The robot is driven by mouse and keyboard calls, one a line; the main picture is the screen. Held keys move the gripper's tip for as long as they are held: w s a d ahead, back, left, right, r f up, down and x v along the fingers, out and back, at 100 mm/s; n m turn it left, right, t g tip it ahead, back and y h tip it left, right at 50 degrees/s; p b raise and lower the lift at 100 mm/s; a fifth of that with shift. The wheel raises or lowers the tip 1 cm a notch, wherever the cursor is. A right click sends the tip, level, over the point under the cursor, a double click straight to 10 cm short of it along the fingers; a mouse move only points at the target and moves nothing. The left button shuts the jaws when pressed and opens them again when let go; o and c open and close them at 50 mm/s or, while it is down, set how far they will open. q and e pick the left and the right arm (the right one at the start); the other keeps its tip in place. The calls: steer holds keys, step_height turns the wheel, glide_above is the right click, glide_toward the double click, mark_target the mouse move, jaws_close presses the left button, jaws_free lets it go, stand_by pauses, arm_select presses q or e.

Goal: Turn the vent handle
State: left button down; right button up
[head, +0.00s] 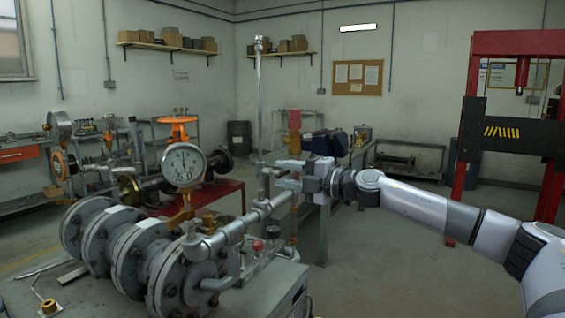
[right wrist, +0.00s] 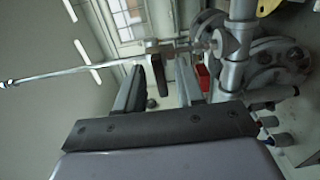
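The vent valve is on a thin vertical pipe (head: 260,95) that rises from the pipework, just left of my right gripper (head: 289,173). In the right wrist view that pipe (right wrist: 70,73) runs sideways to the left. A dark vent handle (right wrist: 158,76) points from the valve toward the palm. It lies between the two spread fingers of my right gripper (right wrist: 160,72), with gaps visible on both sides. In the head view the handle is too small to make out clearly. My left gripper is not in view.
Grey flanged pipework (head: 128,250) with a round pressure gauge (head: 184,165) fills the left foreground on a metal bench. A red-topped post (head: 294,120) stands behind my right gripper. A red press frame (head: 470,150) stands at the right. The floor between is mostly clear.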

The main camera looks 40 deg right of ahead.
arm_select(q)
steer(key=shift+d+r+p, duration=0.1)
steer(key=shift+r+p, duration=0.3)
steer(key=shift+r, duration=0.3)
arm_select(e)
steer(key=shift+w+a, duration=0.25)
steer(key=shift+w, duration=0.35)
jaws_close()
